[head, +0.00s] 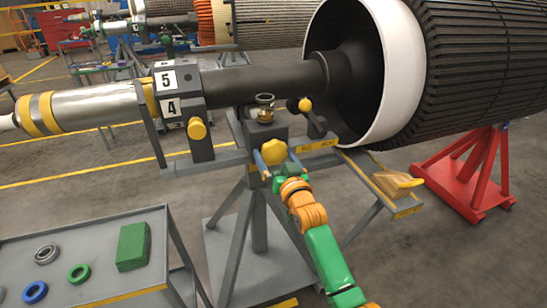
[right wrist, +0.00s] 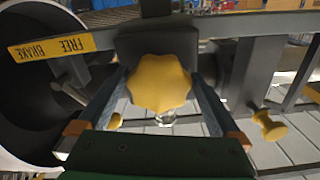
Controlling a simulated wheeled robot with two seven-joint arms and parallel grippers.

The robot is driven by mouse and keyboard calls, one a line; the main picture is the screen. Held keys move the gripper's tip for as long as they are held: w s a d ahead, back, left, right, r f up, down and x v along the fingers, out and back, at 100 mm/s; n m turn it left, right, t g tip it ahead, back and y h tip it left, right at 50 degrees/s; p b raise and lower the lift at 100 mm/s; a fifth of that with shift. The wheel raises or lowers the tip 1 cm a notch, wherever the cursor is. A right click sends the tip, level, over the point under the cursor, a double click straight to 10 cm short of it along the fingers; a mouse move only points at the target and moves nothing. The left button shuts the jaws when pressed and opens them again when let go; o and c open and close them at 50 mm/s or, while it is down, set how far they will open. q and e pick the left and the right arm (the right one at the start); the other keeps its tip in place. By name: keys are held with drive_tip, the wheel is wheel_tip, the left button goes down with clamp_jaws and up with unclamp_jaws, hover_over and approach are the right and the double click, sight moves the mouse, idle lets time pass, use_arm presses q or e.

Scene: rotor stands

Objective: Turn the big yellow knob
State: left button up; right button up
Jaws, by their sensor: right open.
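The big yellow knob (head: 274,152), lobed at its edge, sits on the front of the dark block on the rotor stand. In the right wrist view the big yellow knob (right wrist: 160,83) faces me near the middle. My right gripper (head: 276,161) is open at the knob, one finger on each side. In the right wrist view my right gripper (right wrist: 160,90) has its fingers straddling the knob, with a dark gap seeming to show beside it; I cannot tell whether either finger touches. My left gripper is not in view.
A smaller yellow knob (head: 197,129) is on the clamp marked 5 and 4. A yellow-balled lever (head: 304,104) stands right of the block, near a glass cup (head: 265,106). A side tray (head: 395,195) holds a yellow item. A cart (head: 75,245) with rings stands lower left.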

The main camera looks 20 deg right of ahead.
drive_tip(key=shift+w, duration=0.25)
drive_tip(key=c, duration=1.1)
drive_tip(key=shift+n, duration=0.3)
